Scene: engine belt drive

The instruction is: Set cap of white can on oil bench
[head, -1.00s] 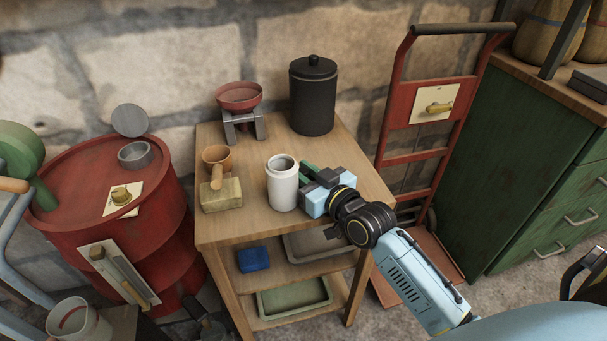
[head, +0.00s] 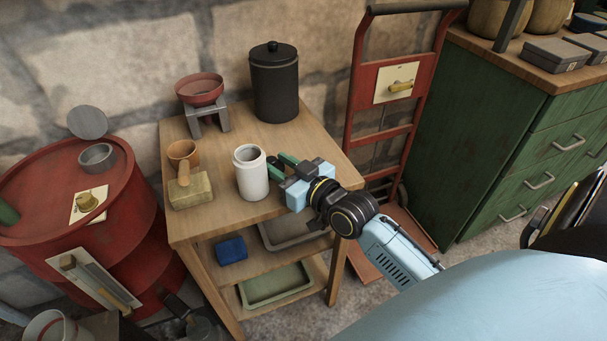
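A white can (head: 252,178) stands upright on the small wooden bench (head: 226,232), near its front middle. Its mouth is uncovered and looks dark inside. I cannot make out a separate white cap on the bench top. My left gripper is not in view.
A black lidded canister (head: 274,85) and a red bowl on a metal stand (head: 200,90) are at the bench's back. A red drum (head: 60,205) and red hand truck (head: 393,120) flank the bench.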

